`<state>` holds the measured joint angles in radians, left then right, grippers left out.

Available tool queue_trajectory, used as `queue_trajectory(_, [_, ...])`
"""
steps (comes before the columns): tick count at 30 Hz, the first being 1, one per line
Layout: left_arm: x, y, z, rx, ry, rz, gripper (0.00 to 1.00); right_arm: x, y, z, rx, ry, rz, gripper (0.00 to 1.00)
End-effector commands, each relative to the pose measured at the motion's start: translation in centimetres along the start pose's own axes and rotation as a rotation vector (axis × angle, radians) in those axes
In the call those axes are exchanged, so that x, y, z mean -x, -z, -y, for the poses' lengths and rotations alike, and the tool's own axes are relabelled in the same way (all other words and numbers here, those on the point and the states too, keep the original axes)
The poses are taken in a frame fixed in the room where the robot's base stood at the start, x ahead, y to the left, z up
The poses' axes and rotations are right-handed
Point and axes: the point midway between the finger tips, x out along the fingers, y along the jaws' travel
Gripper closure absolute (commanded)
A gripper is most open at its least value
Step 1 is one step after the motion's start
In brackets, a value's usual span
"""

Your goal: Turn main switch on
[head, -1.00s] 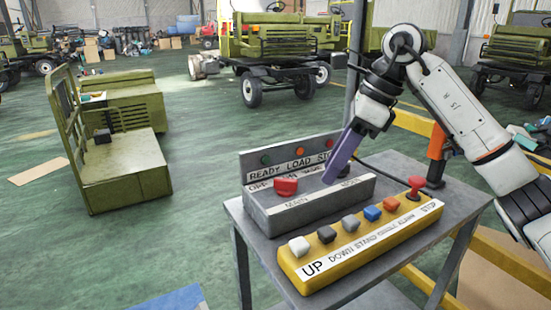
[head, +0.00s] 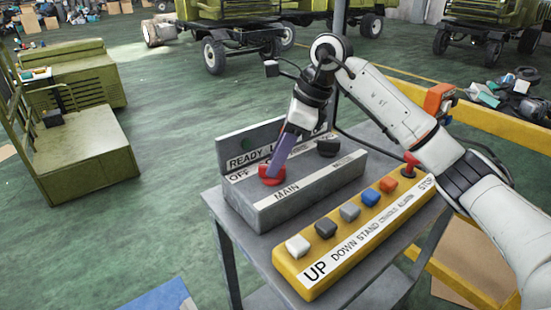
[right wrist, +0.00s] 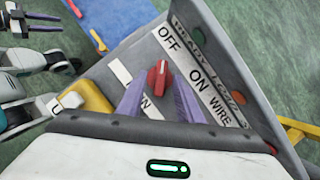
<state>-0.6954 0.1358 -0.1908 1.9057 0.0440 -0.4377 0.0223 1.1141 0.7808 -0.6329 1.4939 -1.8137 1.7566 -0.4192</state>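The main switch is a red knob (head: 270,175) on the grey control box (head: 310,200), above the MAIN label. In the right wrist view the knob (right wrist: 158,78) has a white mark that points towards OFF, with ON to the right of it. My right gripper (head: 272,172) reaches down to the knob. In the wrist view its purple fingers (right wrist: 159,92) are apart, one on each side of the knob; contact cannot be made out. My left gripper (right wrist: 62,23) shows small at the top left of the wrist view, its fingers apart and empty.
A black mode knob (head: 328,147) sits right of the red one. In front is a yellow button panel (head: 350,235) with several buttons and a red stop button (head: 410,162). Both stand on a grey table (head: 232,235). A yellow rail (head: 490,130) runs behind on the right.

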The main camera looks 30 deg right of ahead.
Motion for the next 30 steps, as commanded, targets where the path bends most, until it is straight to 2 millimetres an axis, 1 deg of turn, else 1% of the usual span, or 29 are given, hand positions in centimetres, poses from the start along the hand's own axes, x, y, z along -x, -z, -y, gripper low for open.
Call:
queue_trajectory(1, [0.0, 0.2, 0.0, -0.001, 0.0, -0.004, 0.69, -0.5, 0.0, 0.0, 0.0, -0.001, 0.0, 0.67])
queue_trajectory(4, [-0.1, 0.7, 0.1, -0.002, 0.0, -0.012, 0.69, -0.9, 0.0, 0.0, 0.0, 0.0, 0.0, 0.67])
queue_trajectory(8, [-0.2, 1.3, 0.1, -0.004, 0.001, -0.023, 0.69, -1.1, 0.0, 0.0, 0.0, 0.0, 0.0, 0.67])
queue_trajectory(12, [-0.2, 1.4, 0.1, -0.004, 0.001, -0.025, 0.69, -1.1, 0.0, 0.0, -0.001, 0.0, 0.0, 0.67])
queue_trajectory(18, [-0.2, 1.3, 0.1, -0.003, 0.001, -0.023, 0.69, -1.0, 0.0, 0.0, -0.001, 0.0, 0.0, 1.0])
queue_trajectory(25, [-0.1, 0.9, 0.1, -0.002, 0.0, -0.016, 0.69, -1.0, 0.0, 0.0, -0.008, 0.003, 0.0, 1.0])
queue_trajectory(30, [-0.1, 0.7, 0.0, -0.002, 0.0, -0.014, 0.69, -1.0, 0.0, 0.0, -0.051, 0.022, 0.0, 1.0])
